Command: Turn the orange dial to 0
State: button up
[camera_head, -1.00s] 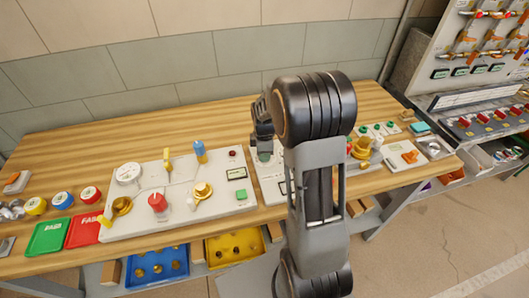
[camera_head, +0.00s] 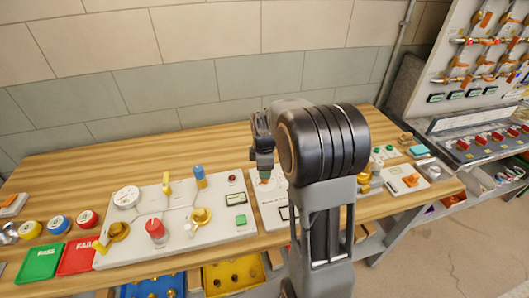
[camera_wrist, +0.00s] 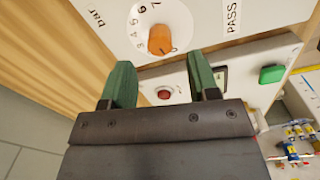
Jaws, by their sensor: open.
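The orange dial (camera_wrist: 161,40) sits on a round white scale marked with black numbers, on a white panel, in the wrist view. A small dark mark shows by its lower right edge; I cannot tell its exact setting. My gripper (camera_wrist: 159,72) is open and empty, its two green fingers pointing towards the dial. The fingertips appear just short of the dial, one to each side, not touching it. In the head view, my gripper (camera_head: 263,172) is above the middle panel (camera_head: 268,212), and my arm hides much of that panel.
A red button (camera_wrist: 164,94) and a green button (camera_wrist: 271,74) are near the fingers in the wrist view. The left white panel (camera_head: 205,232) carries valves and levers. Red (camera_head: 78,257) and green (camera_head: 40,262) trays are at far left. The back strip of the wooden bench is clear.

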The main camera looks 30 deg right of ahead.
notch_tip(320, 180, up, 9)
dwell(0.4)
jog(key=shift+s, duration=0.1)
dwell(0.3)
